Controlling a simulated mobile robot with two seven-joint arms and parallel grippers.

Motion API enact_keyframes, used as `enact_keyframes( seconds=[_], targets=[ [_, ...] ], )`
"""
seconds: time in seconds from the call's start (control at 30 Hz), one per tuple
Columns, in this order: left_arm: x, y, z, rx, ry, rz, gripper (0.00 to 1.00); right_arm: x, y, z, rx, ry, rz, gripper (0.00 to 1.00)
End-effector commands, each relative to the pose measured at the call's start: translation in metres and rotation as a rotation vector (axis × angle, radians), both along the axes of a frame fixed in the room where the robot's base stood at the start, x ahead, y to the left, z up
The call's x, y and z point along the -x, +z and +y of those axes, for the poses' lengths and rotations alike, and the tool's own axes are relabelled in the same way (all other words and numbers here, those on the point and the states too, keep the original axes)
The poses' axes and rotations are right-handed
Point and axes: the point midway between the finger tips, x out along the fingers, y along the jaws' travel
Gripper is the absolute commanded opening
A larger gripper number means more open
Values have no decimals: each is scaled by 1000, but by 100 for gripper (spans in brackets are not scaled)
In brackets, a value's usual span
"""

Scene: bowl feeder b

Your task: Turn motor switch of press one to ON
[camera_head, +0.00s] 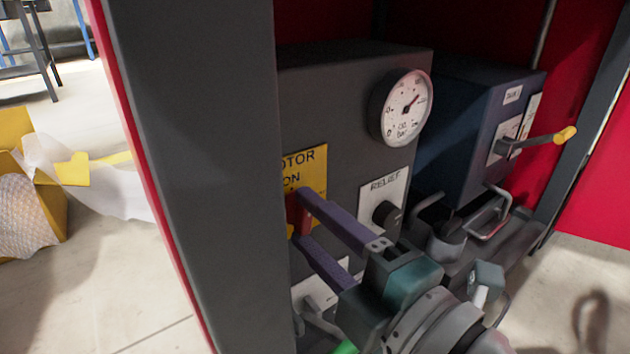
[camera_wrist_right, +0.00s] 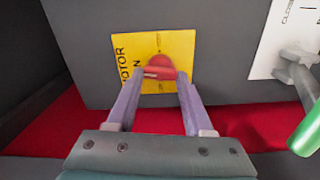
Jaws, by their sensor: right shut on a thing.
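The motor switch of press one is a red knob (camera_wrist_right: 160,62) on a yellow plate (camera_wrist_right: 188,44) marked MOTOR, with ON partly readable. In the head view the yellow plate (camera_head: 314,165) is on the front of a dark grey box, partly cut off by a post. My right gripper (camera_head: 300,215) reaches in from the lower right with its purple fingers on either side of the red knob. In the wrist view the fingertips (camera_wrist_right: 160,74) are closed on it. The knob's exact pointing direction is hard to tell. My left gripper is not in view.
A grey post (camera_head: 205,150) stands close to the left of the switch. A pressure gauge (camera_head: 403,108) and a black RELIEF knob (camera_head: 385,214) are to its right. A green-tipped lever (camera_wrist_right: 306,130) is near my gripper. A blue box (camera_head: 470,120) with a yellow-tipped lever stands farther right.

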Motion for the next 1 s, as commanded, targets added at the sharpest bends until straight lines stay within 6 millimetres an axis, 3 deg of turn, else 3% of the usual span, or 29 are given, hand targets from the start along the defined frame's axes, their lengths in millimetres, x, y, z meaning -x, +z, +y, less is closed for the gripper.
enact_keyframes(
  seconds=[0.33,0.83,0.87,1.0],
  targets=[
    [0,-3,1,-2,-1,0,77,0,-1,0,102,0,-74,0],
    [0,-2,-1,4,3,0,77,0,0,0,116,0,-85,0],
    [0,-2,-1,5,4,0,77,0,0,0,116,0,-85,53],
    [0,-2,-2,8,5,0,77,0,0,0,116,0,-85,68]
  ],
)
